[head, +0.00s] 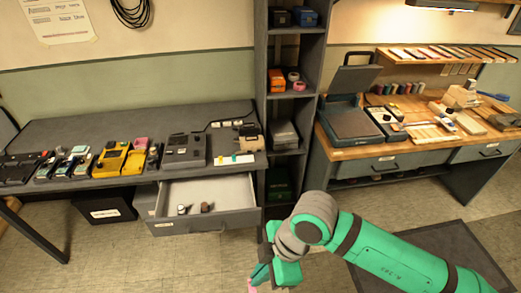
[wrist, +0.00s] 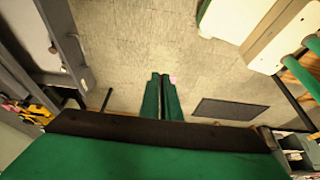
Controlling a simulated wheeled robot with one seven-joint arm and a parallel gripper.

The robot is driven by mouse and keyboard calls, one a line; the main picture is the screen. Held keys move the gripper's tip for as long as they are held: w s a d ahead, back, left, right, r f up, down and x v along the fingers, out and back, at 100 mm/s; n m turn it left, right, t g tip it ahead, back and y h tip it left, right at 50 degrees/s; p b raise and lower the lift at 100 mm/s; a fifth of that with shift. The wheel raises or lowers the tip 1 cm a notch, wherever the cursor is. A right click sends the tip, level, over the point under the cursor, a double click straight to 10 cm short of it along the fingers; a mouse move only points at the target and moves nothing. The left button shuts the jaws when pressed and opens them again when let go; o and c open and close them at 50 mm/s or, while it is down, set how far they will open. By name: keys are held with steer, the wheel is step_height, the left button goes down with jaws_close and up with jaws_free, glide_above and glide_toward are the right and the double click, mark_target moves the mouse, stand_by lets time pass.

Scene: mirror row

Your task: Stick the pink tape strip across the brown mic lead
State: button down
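My gripper (head: 258,279) hangs low at the bottom of the head view, over the open floor and in front of the desk. A small pink piece, which looks like the pink tape strip (head: 252,287), shows at its fingertips. In the wrist view the two green fingers (wrist: 161,78) are close together, with the pink strip (wrist: 173,79) at their tips. A white card (head: 235,160) with small coloured strips lies at the desk's front right edge. I cannot pick out the brown mic lead with certainty in either view.
An open drawer (head: 225,219) juts out below the desk, holding two small items. Several devices line the grey desk (head: 70,133). A tall shelf (head: 293,95) stands between the desk and a wooden workbench (head: 350,152).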

steer(key=w+f+m+t, duration=0.2)
steer(key=w+f+m, duration=0.2)
steer(key=w+f, duration=0.8)
steer(key=w+f+m, duration=0.2)
steer(key=w+f, duration=0.2)
steer(key=f, duration=0.5)
steer(key=w+f+m+t+h, duration=0.1)
steer(key=w+f, duration=0.3)
steer(key=f, duration=0.5)
steer(key=shift+m, duration=0.8)
